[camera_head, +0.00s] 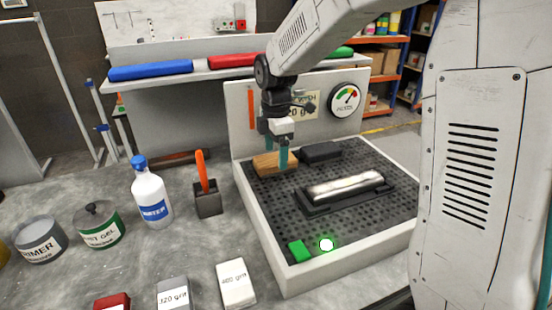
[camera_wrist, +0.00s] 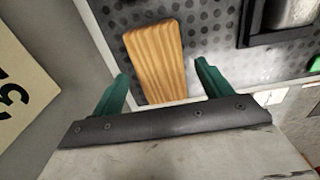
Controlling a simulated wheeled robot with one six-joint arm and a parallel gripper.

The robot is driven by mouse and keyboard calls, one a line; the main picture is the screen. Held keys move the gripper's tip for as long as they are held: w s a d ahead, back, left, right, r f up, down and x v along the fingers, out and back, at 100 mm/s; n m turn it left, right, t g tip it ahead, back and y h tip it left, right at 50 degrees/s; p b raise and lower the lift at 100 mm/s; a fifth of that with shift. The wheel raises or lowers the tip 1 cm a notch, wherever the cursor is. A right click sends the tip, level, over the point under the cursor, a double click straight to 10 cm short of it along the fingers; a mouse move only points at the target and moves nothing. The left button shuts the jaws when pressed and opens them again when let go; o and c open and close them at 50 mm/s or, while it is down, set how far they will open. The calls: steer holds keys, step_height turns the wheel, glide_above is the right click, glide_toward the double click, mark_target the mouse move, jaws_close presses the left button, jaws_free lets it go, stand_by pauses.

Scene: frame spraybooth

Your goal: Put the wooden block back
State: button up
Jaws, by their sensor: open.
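The wooden block (camera_head: 268,163) lies on the black perforated bed of the booth tray (camera_head: 262,219), near its back left corner. In the wrist view the wooden block (camera_wrist: 155,58) shows its striped grain and lies between the fingers, with a gap on each side. My gripper (camera_head: 276,157) points down at the block, its two green fingers apart. In the wrist view my gripper (camera_wrist: 163,82) is open and holds nothing. Whether the fingertips reach down beside the block I cannot tell.
A black block (camera_head: 321,152) lies right of the wooden block. A silver bar sits in a black holder (camera_head: 346,192) in front. A gauge panel (camera_head: 306,108) stands behind. Bottles, tins (camera_head: 40,239) and grit blocks (camera_head: 236,283) stand on the grey bench outside the tray.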

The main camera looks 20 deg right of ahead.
mark_target(276, 158)
step_height(276, 158, up, 10)
steer(key=f, duration=0.1)
steer(key=s+d+f+m+t, duration=0.1)
steer(key=s+d+m, duration=0.2)
steer(key=s+m, duration=1.5)
steer(key=s, duration=1.3)
